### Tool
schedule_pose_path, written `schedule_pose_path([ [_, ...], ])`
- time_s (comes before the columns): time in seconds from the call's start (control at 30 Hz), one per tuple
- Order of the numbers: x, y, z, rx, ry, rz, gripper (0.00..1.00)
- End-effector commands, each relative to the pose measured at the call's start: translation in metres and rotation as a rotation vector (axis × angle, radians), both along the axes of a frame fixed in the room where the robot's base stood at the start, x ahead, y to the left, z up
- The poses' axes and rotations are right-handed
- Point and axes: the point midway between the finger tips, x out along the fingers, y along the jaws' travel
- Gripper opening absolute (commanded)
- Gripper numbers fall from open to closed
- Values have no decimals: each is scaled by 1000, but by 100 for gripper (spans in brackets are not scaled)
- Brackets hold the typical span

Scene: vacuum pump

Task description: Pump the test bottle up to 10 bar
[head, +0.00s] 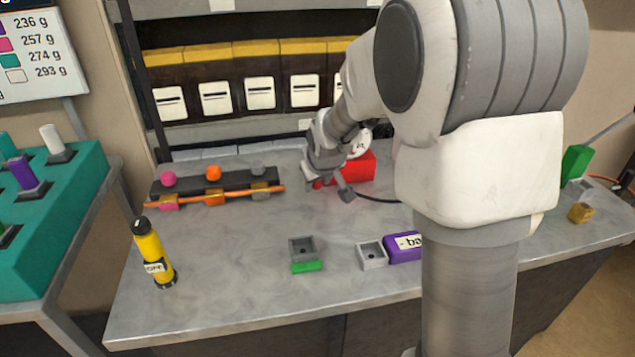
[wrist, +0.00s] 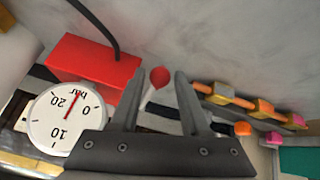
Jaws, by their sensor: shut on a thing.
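A red pump block (head: 358,167) stands at the back middle of the bench, with a black hose leaving it; it also shows in the wrist view (wrist: 92,68). A round white gauge (wrist: 62,118), marked 0, 10, 20 and bar, sits beside it and appears turned over in the wrist view. Its red needle points toward the word bar, between 0 and 20; the exact reading is unclear. My gripper (head: 331,188) is at the pump, its fingers either side of a pale lever with a red knob (wrist: 160,77), shut on it. I cannot identify the test bottle.
A dark rack (head: 215,180) with coloured knobs and an orange rod lies left of my gripper. A yellow cylinder marked OFF (head: 152,252) stands front left. Small grey trays (head: 302,248) and a purple block (head: 403,247) are in front. A green block (head: 576,161) is far right.

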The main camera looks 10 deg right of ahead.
Motion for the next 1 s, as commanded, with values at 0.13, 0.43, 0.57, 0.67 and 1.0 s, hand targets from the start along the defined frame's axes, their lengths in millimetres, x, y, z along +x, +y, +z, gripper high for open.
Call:
schedule_pose_path([
  [0.13,-4,1,-6,0,17,1,0],
  [0.43,-5,1,-8,0,22,0,0],
  [0.57,-5,1,-7,0,19,0,65],
  [0.67,-4,0,-6,-1,16,0,76],
  [1.0,-5,0,1,0,8,0,76],
])
